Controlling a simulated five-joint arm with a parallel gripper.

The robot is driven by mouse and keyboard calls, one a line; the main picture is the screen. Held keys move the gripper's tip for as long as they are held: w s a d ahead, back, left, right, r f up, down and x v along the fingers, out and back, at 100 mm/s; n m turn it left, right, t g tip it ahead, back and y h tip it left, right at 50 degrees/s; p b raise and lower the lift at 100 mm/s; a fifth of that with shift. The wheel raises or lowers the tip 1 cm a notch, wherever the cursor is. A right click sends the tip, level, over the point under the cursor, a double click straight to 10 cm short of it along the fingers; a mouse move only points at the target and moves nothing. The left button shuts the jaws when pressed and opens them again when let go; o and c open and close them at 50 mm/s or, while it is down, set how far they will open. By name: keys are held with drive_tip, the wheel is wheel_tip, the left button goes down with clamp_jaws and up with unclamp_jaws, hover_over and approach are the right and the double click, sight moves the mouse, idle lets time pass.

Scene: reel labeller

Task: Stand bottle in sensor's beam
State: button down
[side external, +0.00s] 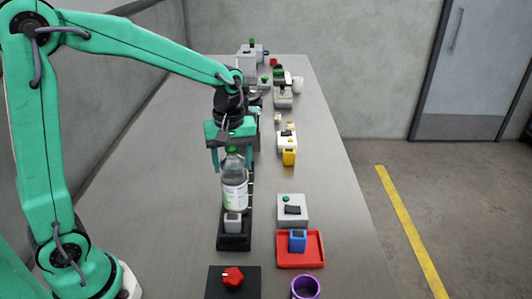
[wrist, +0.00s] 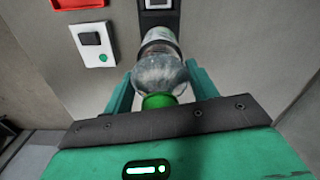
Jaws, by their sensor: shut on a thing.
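The clear bottle (side external: 235,192) with a green cap and pale label is upright over the black track (side external: 234,242). My gripper (side external: 229,163) is around its upper part from above, shut on it. In the wrist view the bottle (wrist: 160,70) and its green cap are between the two fingers (wrist: 160,92). I cannot tell whether its base touches the track. A small grey block (side external: 233,223) on the track's near end stands just in front of the bottle. I cannot tell for sure which device is the sensor, and no beam is visible.
To the right are a grey box with a green button (side external: 292,210), a red tray (side external: 287,263) holding a blue block (side external: 298,241), and a yellow block (side external: 289,156). A red knob (side external: 232,277) and purple cup (side external: 305,288) are nearer. The table's left side is clear.

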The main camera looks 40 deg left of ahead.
drive_tip(key=shift+c, duration=2.3)
unclamp_jaws()
drive_tip(key=shift+f, duration=0.1)
wheel_tip(320, 180, up, 12)
drive_tip(key=shift+r, duration=0.15)
drive_tip(key=shift+s, duration=0.15)
drive_tip(key=s+f+m+t, duration=0.3)
drive_tip(key=s+m+t, duration=0.2)
drive_tip(key=s+m, duration=0.6)
drive_tip(key=shift+s+a+f+t, duration=0.2)
drive_tip(key=shift+s+a+t, duration=0.1)
drive_tip(key=shift+s, duration=2.05)
